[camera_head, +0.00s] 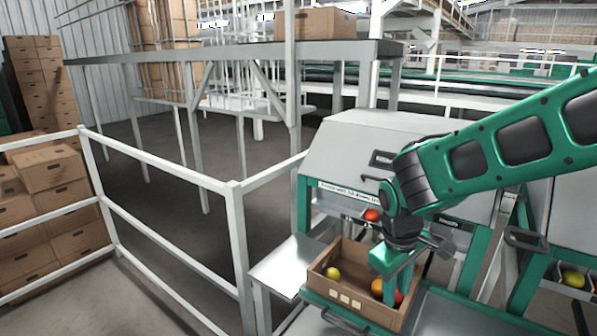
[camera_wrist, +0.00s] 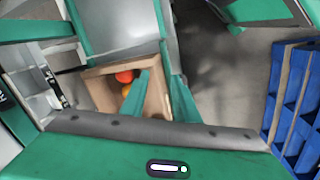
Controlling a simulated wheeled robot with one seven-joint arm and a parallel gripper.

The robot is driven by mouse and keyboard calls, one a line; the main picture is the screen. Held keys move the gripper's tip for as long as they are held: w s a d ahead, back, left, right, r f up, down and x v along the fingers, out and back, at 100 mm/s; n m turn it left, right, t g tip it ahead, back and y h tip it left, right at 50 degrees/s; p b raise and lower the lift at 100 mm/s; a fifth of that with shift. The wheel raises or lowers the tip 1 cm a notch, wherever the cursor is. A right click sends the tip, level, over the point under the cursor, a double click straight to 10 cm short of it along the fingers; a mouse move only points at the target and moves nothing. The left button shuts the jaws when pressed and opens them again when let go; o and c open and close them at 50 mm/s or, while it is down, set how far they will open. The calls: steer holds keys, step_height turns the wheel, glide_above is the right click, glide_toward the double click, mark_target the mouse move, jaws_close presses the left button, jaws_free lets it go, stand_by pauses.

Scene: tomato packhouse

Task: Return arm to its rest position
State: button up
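My gripper (camera_head: 398,283) points down over the right part of an open cardboard box (camera_head: 322,262), its green fingers at or just inside the box. In the wrist view the fingers (camera_wrist: 160,80) stand in front of the same box (camera_wrist: 98,72). My arm reaches in from the right, bent at the wrist, not folded. In the box lie a yellow tomato (camera_head: 332,273), an orange one (camera_head: 378,287) and a red one (camera_head: 399,297) partly hidden by a finger. Whether a finger touches them I cannot tell.
A grey sorting machine (camera_head: 345,150) stands behind the box, with a red tomato (camera_head: 372,215) at its outlet. A white railing (camera_head: 238,240) runs at left, before stacked cartons (camera_head: 50,170). Blue crates (camera_wrist: 290,100) stand at right in the wrist view.

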steer(key=s+d+r+m, duration=0.2)
steer(key=s+d+m, duration=0.15)
steer(key=d, duration=0.35)
steer(key=s+d+r+m, duration=0.2)
steer(key=s+d+m, duration=0.1)
steer(key=s+d, duration=0.25)
steer(key=s+d+m+y, duration=0.1)
steer(key=s+d+m, duration=0.2)
steer(key=s, duration=0.3)
steer(key=s+d+m+g, duration=0.1)
steer(key=s+d+m, duration=0.2)
steer(key=s, duration=0.3)
steer(key=shift+d+r+y, duration=0.15)
steer(key=shift+r+y, duration=0.25)
steer(key=shift+r, duration=0.05)
steer(key=shift+m, duration=0.25)
steer(key=shift+w+f, duration=0.25)
steer(key=shift+w, duration=0.3)
